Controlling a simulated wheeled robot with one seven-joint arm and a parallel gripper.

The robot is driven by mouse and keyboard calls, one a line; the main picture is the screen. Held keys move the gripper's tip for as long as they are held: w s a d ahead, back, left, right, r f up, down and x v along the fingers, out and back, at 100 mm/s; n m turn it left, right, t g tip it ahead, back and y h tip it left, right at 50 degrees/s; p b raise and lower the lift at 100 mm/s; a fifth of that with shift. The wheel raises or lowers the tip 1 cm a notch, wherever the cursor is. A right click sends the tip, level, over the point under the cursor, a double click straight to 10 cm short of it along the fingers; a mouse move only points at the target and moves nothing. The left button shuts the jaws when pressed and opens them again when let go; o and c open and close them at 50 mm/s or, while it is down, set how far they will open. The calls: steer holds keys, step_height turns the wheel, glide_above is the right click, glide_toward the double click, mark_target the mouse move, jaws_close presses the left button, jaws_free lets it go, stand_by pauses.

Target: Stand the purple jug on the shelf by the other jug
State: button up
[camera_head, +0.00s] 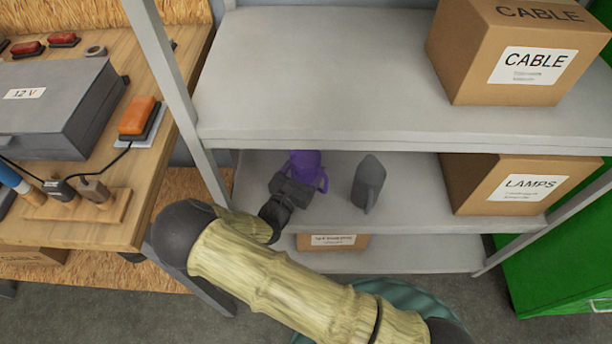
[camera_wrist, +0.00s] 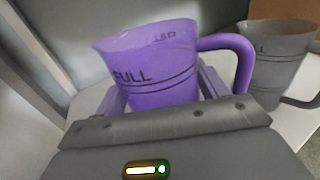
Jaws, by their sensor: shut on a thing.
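The purple jug (camera_head: 304,165) is at the left part of the middle shelf (camera_head: 330,204), under the upper shelf. In the wrist view the purple jug (camera_wrist: 160,75) looks upright, with its handle to the right and the word FULL on its side. My gripper (camera_head: 293,188) is shut on the purple jug; its fingers (camera_wrist: 158,98) lie on either side of the body. The grey jug (camera_head: 369,182) stands on the same shelf to the right, apart from the purple one; it also shows in the wrist view (camera_wrist: 277,62). The purple jug's base is hidden, so I cannot tell whether it touches the shelf.
The upper shelf board (camera_head: 300,80) is above my gripper. A LAMPS box (camera_head: 515,184) stands right of the grey jug, and a CABLE box (camera_head: 520,55) is above. A shelf post (camera_head: 165,70) and wooden bench (camera_head: 130,195) are at the left. Bare shelf shows between the jugs.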

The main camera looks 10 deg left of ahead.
steer(key=shift+d+f+b, duration=0.1)
steer(key=shift+f+b, duration=0.25)
steer(key=shift+f, duration=1.5)
steer(key=shift+w+f, duration=0.1)
steer(key=shift+f, duration=0.05)
steer(key=o, duration=1)
steer(key=shift+r, duration=0.2)
steer(key=p+v, duration=0.1)
steer(key=v, duration=1.1)
